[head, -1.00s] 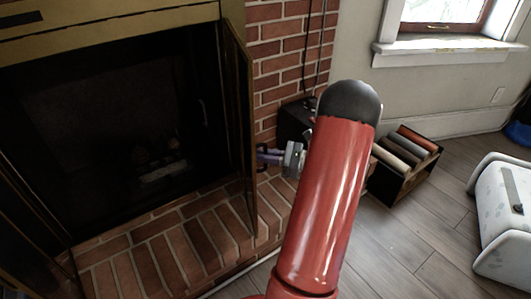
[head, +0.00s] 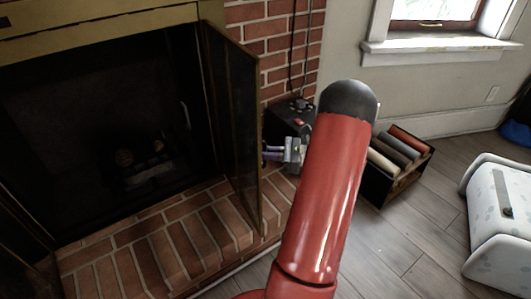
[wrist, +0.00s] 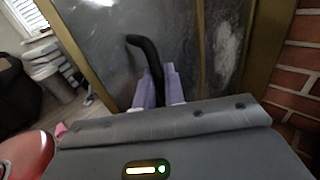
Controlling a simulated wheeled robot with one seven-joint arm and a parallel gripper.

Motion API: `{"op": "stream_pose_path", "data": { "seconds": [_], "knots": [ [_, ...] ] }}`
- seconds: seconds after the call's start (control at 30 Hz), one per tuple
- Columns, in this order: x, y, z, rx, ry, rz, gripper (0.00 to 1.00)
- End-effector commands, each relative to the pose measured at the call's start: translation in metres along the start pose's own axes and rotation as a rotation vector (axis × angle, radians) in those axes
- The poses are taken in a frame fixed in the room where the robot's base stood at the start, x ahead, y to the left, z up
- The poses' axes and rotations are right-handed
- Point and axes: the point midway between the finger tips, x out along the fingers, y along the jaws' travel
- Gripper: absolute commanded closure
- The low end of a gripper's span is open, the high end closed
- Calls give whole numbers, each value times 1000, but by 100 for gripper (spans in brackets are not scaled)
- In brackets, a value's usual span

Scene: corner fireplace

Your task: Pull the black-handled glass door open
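The glass door (head: 232,125) in its brass frame stands swung out from the right side of the fireplace opening, its inner face showing in the head view. Its outer face (wrist: 105,60) fills much of the wrist view. The black handle (wrist: 146,50) is a bent bar on that face, and its lower part runs down between my purple fingers. My gripper (head: 270,152) is on the right, outer side of the door. In the wrist view my gripper (wrist: 159,88) is closed around the handle. The handle is hidden in the head view.
The brick hearth (head: 150,245) lies below the door. A dark box (head: 290,118) stands against the brick wall behind my gripper. A crate with rolls (head: 385,185) and a white padded item (head: 497,210) stand on the floor to the right. Wood floor between them is clear.

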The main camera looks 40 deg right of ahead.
Motion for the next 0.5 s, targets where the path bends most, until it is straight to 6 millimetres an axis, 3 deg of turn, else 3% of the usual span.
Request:
{"op": "stream_pose_path", "data": {
  "seconds": [0.1,0.37,0.5],
  "knots": [
    [1,0,1,-1,0,0,75],
    [0,0,0,-1,0,0,75],
    [-12,-1,0,-2,0,-3,75]
  ]
}}
